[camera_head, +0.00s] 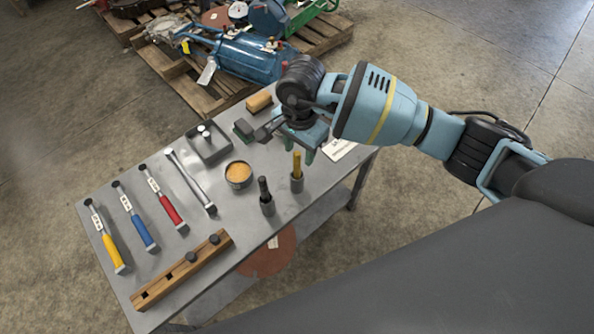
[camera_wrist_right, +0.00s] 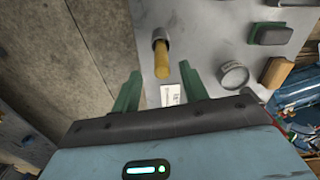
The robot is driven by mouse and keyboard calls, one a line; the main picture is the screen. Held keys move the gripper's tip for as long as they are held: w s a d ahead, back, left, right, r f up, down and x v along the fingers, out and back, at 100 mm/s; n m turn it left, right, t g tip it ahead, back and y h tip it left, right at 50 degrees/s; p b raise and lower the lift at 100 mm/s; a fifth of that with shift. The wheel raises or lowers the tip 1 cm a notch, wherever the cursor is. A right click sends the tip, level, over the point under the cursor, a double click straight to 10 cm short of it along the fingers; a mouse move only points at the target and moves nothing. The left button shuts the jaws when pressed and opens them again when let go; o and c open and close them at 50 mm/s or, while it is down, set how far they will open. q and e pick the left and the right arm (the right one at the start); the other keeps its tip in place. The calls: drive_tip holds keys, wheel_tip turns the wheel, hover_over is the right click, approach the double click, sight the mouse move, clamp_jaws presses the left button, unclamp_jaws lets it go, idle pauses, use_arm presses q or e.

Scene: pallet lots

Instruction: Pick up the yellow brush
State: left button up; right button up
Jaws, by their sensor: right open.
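The yellow brush (camera_head: 297,165) stands upright in a small grey cup (camera_head: 297,184) near the right front edge of the grey table. My right gripper (camera_head: 291,146) is open and empty, with its green fingers just above and behind the brush. In the right wrist view the yellow brush (camera_wrist_right: 161,61) shows between the fingertips of the right gripper (camera_wrist_right: 160,72), which look apart from it. A dark-handled brush (camera_head: 264,188) stands in a second grey cup just left of it. My left gripper is out of view.
A round tin (camera_head: 239,184) with orange contents stands behind the cups. A white card (camera_head: 339,149) lies to their right. A pallet (camera_head: 188,88) with machinery stands behind.

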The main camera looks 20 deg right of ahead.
sight(297, 173)
drive_tip(key=f, duration=0.4)
drive_tip(key=shift+w+a, duration=0.1)
drive_tip(key=shift+a, duration=0.1)
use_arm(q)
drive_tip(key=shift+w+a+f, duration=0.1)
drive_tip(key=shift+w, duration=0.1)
use_arm(e)
clamp_jaws()
